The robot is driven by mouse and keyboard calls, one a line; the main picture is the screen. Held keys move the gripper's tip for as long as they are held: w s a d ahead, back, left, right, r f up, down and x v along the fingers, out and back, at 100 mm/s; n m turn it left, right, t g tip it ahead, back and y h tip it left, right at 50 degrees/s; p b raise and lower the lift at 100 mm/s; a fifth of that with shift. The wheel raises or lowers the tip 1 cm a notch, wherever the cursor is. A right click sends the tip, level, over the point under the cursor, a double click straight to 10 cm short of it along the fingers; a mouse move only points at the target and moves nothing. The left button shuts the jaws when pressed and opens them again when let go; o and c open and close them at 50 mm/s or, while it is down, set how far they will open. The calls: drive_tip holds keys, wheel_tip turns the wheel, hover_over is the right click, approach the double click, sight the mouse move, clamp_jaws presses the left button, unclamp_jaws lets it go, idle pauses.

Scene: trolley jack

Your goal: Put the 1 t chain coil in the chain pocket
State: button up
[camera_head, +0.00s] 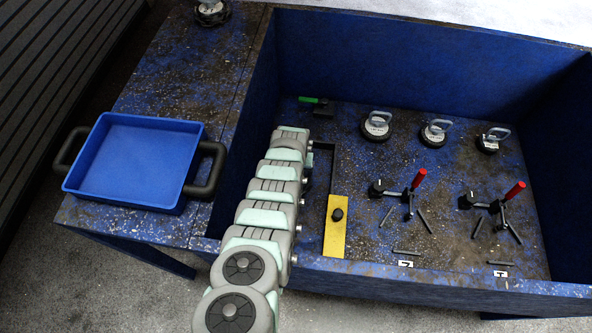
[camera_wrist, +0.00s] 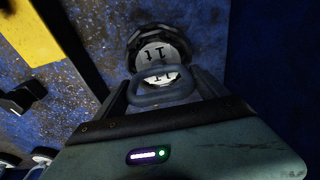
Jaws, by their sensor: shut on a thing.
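A dark round coil with a white face marked "1t" (camera_wrist: 150,52) and a grey metal loop handle is in the wrist view. My gripper (camera_wrist: 168,88) has one finger on each side of the loop and is shut on it. The coil is near a blue wall, and I cannot tell whether it touches the floor. In the head view my arm hides my gripper and this coil, at the left side of the blue bin. I cannot tell which part is the chain pocket.
Three similar handled discs (camera_head: 377,125) stand at the back of the bin (camera_head: 430,283). A yellow plate (camera_head: 336,240) with a black knob is right of my arm. Two red-handled fixtures (camera_head: 418,180) stand further right. A blue tray (camera_head: 150,120) sits outside, left.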

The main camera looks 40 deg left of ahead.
drive_tip(key=shift+f, duration=0.1)
drive_tip(key=o, duration=2)
drive_tip(key=r+p, duration=0.4)
drive_tip(key=shift+s+d+r+p, duration=0.15)
drive_tip(key=shift+s+r+p, duration=0.1)
drive_tip(key=shift+p, duration=0.15)
wheel_tip(320, 180, up, 2)
drive_tip(key=shift+s+d+r+p, duration=0.1)
drive_tip(key=shift+p, duration=0.65)
drive_tip(key=shift+r, duration=0.8)
drive_tip(key=shift+s+d+r+p, duration=0.15)
drive_tip(key=shift+s+r+p, duration=0.1)
drive_tip(key=shift+r, duration=0.75)
drive_tip(key=shift+s+d+r+p, duration=0.1)
drive_tip(key=shift+r+p, duration=0.15)
drive_tip(key=shift+r, duration=0.7)
